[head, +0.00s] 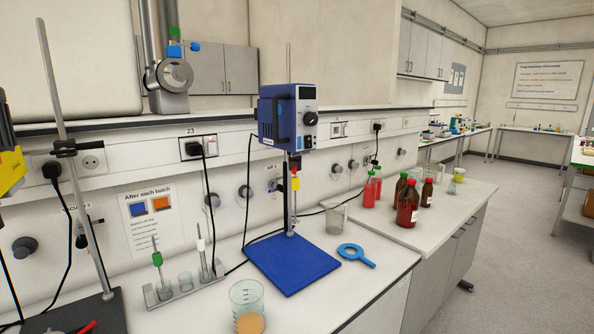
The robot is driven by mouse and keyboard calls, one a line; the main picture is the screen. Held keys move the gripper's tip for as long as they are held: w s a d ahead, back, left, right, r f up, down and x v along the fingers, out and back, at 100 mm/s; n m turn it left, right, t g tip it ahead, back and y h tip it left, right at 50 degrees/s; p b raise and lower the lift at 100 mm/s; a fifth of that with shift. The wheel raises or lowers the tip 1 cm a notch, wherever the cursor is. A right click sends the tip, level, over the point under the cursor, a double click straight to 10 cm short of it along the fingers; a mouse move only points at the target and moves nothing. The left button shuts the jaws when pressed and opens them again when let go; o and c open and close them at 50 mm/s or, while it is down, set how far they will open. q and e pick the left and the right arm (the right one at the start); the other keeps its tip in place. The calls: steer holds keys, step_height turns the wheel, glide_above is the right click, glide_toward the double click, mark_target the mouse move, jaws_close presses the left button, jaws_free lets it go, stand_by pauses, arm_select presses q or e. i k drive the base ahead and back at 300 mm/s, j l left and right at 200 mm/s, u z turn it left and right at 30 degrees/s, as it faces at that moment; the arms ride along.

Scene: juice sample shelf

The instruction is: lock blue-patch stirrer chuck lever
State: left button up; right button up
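A blue overhead stirrer (280,118) with a dark front panel and knob hangs on a rod stand in the middle of the head view. A dark fitting (294,158) sits just under its body, with a small red and yellow part (295,181) below that. I cannot tell which part is the chuck lever or how it is set. The stand's flat blue base (292,264) rests on the bench. A yellow device (9,172) is cut off at the left edge. Neither of my grippers is in view.
A beaker with tan contents (248,308) stands in front of the blue base. A rack (185,286) is left of it. Red and brown bottles (407,204) stand further back. Cables hang behind the stirrer.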

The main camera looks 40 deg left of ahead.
mark_target(295, 162)
steer(key=u, duration=1.3)
